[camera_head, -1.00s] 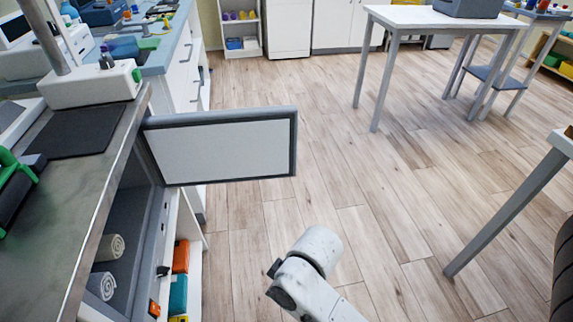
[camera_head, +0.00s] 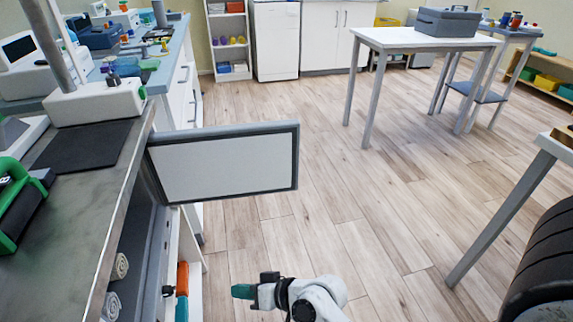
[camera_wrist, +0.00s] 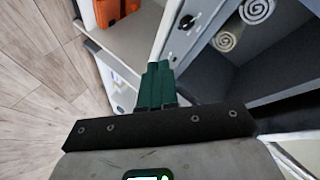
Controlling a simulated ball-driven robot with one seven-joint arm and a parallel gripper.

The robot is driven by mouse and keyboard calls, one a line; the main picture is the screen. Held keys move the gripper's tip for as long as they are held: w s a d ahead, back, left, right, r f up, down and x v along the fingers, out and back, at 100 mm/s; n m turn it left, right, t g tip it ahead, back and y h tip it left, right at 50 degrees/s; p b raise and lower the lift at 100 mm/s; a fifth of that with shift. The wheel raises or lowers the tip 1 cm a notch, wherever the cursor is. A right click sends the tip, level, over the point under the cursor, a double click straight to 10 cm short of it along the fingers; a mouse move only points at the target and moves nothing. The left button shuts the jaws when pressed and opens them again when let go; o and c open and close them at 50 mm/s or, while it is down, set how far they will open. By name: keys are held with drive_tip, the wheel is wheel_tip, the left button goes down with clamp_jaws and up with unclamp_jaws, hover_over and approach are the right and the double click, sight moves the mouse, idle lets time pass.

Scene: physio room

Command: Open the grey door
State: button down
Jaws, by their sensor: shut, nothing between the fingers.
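The grey door (camera_head: 225,166) stands swung out from the cabinet under the metal worktop, in the head view. Its white inner panel and grey frame show, and the open cabinet is to its left. My gripper (camera_head: 243,291) is low in front of the cabinet, below the door and apart from it, its green fingers shut and empty. In the wrist view the green fingers (camera_wrist: 157,84) are together and point at the cabinet's front edge. Rolled towels (camera_wrist: 257,10) lie inside the grey compartment (camera_wrist: 265,75). The door is not clearly visible in the wrist view.
An orange item (camera_head: 182,278) sits on a low shelf beside the compartment. A metal worktop (camera_head: 88,190) runs along the left. A white table (camera_head: 425,40) stands at the back right, another table's leg (camera_head: 500,218) at the right. The wooden floor between is clear.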

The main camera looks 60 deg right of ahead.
drive_tip(key=w+d+r+m+t+h+p, duration=0.2)
drive_tip(key=d+r+m+t+h+p, duration=0.25)
drive_tip(key=r, duration=0.45)
drive_tip(key=s+d+r+m+g+h+p, duration=0.25)
drive_tip(key=d+r+m+h+p, duration=0.5)
drive_tip(key=d+m, duration=0.4)
drive_tip(key=m+g+h+p, duration=0.2)
drive_tip(key=m+g+h, duration=0.2)
drive_tip(key=m+h, duration=0.1)
approach(293, 151)
drive_tip(key=x, duration=0.6)
drive_tip(key=shift+w+d, duration=0.3)
